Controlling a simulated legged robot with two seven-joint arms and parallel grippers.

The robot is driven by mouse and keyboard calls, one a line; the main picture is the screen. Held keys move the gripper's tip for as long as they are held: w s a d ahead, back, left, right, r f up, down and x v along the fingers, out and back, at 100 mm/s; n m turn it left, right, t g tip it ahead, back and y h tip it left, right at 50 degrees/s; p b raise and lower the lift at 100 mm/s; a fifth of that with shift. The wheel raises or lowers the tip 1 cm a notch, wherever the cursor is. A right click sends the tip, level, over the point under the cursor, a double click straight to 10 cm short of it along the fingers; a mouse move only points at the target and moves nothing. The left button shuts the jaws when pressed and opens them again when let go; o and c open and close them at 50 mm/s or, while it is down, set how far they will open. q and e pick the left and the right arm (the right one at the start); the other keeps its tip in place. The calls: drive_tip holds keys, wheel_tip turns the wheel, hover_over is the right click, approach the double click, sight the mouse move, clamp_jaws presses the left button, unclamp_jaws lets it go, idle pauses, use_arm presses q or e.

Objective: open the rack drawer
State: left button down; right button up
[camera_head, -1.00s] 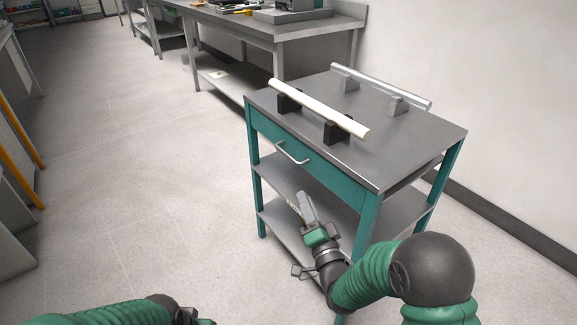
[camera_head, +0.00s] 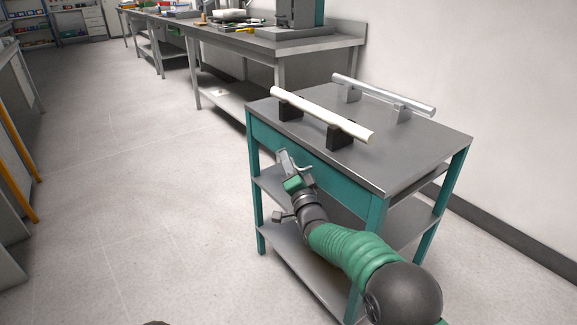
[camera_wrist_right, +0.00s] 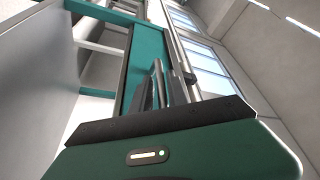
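The rack is a teal-framed cart with a grey top (camera_head: 420,150). Its teal drawer front (camera_head: 340,186) sits flush under the top and looks shut. My right gripper (camera_head: 284,158) is up against the drawer front, at the drawer's pale handle (camera_head: 306,168), which it partly hides. In the right wrist view the fingers (camera_wrist_right: 156,86) point at the teal drawer front (camera_wrist_right: 148,58) and look close together. I cannot tell whether the handle lies between them. My left gripper is out of view; only a dark sliver shows at the bottom edge of the head view.
A white tube (camera_head: 318,114) and a silver tube (camera_head: 385,95) rest on blocks on the cart top. A lower shelf (camera_head: 270,183) lies below the drawer. A workbench (camera_head: 290,42) stands behind. The floor (camera_head: 130,210) at left is clear.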

drive_tip(key=shift+c, duration=0.4)
clamp_jaws()
drive_tip(key=shift+f, duration=0.15)
idle(0.8)
